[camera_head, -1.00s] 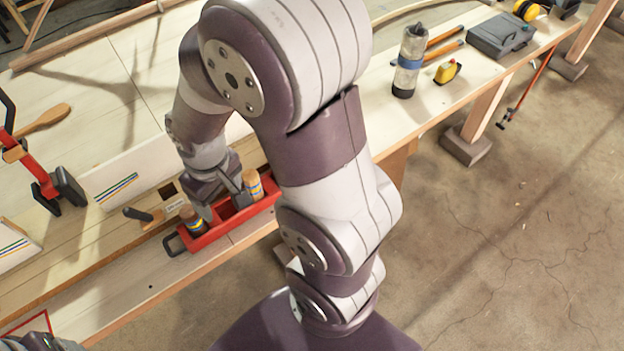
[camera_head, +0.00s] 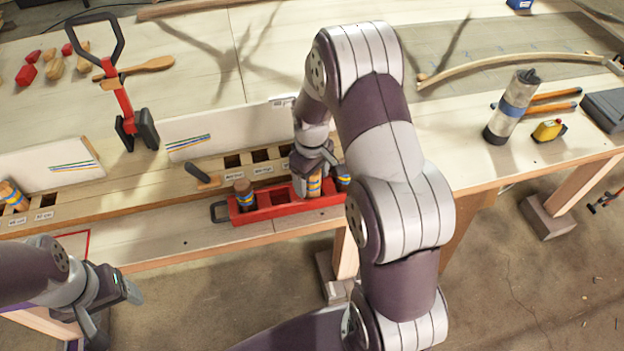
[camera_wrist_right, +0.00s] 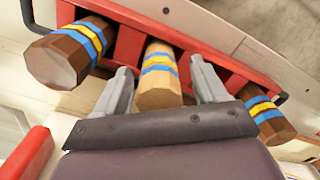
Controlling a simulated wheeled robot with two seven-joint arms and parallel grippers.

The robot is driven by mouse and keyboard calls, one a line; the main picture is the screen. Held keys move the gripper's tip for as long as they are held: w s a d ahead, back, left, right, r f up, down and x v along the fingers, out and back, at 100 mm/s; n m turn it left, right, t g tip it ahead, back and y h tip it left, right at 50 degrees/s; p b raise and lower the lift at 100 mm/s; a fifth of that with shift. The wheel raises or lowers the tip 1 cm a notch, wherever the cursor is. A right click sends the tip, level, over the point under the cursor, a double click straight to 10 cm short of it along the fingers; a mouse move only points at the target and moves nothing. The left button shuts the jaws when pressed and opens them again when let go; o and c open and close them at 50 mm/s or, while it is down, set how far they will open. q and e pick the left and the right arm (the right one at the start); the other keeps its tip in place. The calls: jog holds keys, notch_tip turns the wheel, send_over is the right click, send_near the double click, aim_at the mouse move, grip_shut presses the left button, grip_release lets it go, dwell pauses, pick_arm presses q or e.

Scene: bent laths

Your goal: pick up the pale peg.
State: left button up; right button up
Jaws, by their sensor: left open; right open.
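The pale peg (camera_head: 314,186), banded blue and yellow, stands in the middle of a red tray (camera_head: 270,213). It also shows in the right wrist view (camera_wrist_right: 160,92). My right gripper (camera_head: 317,178) is open, with one finger on each side of the pale peg; clear gaps show in the right wrist view (camera_wrist_right: 164,88). A dark brown peg (camera_head: 244,194) stands in the tray's left part. Another brown peg (camera_head: 343,180) stands at its right end, partly hidden by my arm. My left gripper (camera_head: 116,312) is open and empty at the lower left, away from the tray.
Behind the tray is a wooden rail with square holes (camera_head: 233,161) and a dark-handled tool (camera_head: 205,178). White boards (camera_head: 230,128) stand behind it. Another banded peg (camera_head: 12,195) sits in the rail at far left. A red clamp (camera_head: 122,100) rises at the back left.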

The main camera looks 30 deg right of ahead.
jog(key=shift+f, duration=0.35)
jog(key=shift+s, duration=0.15)
jog(key=c, duration=1.2)
jog(key=shift+r, duration=0.15)
